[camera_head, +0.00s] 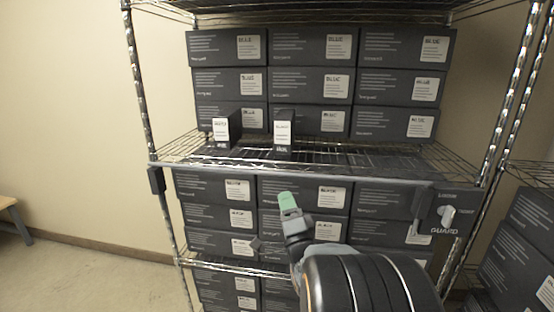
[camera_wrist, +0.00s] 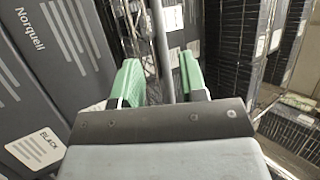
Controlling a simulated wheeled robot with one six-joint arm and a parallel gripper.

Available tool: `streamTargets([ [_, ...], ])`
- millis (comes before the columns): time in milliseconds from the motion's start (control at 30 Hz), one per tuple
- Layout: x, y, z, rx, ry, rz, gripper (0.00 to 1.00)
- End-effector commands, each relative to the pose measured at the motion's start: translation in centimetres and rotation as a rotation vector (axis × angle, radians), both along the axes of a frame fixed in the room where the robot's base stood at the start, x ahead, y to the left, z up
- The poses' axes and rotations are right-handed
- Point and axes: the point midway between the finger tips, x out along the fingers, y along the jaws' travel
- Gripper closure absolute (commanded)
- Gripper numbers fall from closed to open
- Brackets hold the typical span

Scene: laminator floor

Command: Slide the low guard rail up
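The low guard rail (camera_head: 355,178) is a dark bar across the front of the middle shelf, from a black left end bracket (camera_head: 156,180) to the right bracket (camera_head: 424,203). Beside that is a dark panel marked GUARD with a pale knob (camera_head: 447,213). My gripper (camera_head: 287,199), with green fingertips, is in front of the shelf, a little below the rail in the picture. In the wrist view my gripper (camera_wrist: 162,82) is open and empty. A grey bar (camera_wrist: 161,45), apparently the rail, runs between its fingers in the picture. I cannot tell whether they touch it.
Dark labelled boxes (camera_head: 318,84) are stacked on the wire shelf, with more boxes (camera_head: 215,214) below. Two small upright boxes, left (camera_head: 226,128) and right (camera_head: 283,131), stand near the shelf front. Another loaded rack (camera_head: 527,235) is at right. Floor (camera_head: 90,285) at left is clear.

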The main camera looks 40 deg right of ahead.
Motion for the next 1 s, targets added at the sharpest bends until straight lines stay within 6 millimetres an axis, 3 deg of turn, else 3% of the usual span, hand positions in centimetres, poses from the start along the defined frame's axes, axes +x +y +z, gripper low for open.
streamTargets([
  [33, 0.6, -0.2, 1.1, 0.003, 0.006, 0.001, 0.61],
  [500, 6.6, -2.0, 4.1, -0.001, 0.002, 0.0, 0.61],
  [1000, 8.0, -2.4, 4.9, 0.0, 0.001, -0.001, 0.61],
])
